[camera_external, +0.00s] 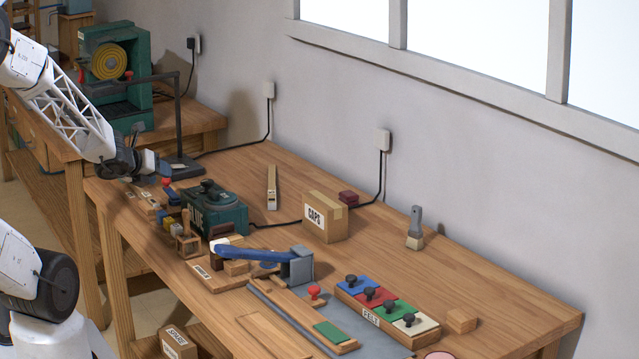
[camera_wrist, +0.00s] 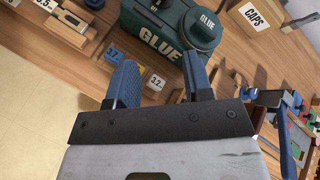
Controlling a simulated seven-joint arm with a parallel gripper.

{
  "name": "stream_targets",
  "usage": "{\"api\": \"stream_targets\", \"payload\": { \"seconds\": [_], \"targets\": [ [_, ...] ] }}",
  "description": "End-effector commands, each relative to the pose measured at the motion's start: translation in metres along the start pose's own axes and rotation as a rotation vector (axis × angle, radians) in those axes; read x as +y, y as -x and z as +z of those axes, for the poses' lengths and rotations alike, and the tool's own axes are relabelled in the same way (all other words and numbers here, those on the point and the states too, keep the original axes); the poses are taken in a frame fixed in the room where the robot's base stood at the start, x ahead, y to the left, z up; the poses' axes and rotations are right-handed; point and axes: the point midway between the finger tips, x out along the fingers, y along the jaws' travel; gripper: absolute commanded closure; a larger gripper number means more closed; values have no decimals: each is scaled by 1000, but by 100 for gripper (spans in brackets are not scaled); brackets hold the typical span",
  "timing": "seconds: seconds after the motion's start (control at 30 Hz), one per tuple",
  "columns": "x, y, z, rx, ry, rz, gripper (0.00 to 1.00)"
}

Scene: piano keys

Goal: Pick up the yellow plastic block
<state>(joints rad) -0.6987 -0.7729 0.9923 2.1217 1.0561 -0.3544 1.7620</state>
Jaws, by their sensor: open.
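The yellow block (camera_external: 168,217) is small and sits in a cluster of little blocks left of the green glue machine on the workbench. In the wrist view, small blocks lie between and beyond my fingertips, one with a label reading 3.2 (camera_wrist: 155,82) and a blue one with a label reading 3.7 (camera_wrist: 114,52). A yellowish patch (camera_wrist: 140,71) shows beside the left finger, partly hidden by it. My gripper (camera_external: 163,172), with blue fingers, is above and behind the cluster in the external view. In the wrist view my gripper (camera_wrist: 160,62) is open, with nothing held between its fingers.
The green glue machine (camera_external: 214,207) stands close to the blocks. A wooden frame (camera_external: 187,243) and a blue-handled lever tool (camera_external: 245,254) are nearby.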

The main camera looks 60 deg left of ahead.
Motion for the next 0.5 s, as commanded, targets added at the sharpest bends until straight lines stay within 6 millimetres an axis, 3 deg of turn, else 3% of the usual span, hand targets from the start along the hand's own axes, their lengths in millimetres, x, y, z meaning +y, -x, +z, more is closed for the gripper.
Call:
{"api": "stream_targets", "payload": {
  "seconds": [0.3, 0.5],
  "targets": [
    [53, -22, -35, 23, -423, -154, 53],
    [76, -27, -59, 26, -621, -249, 53]
  ]
}}
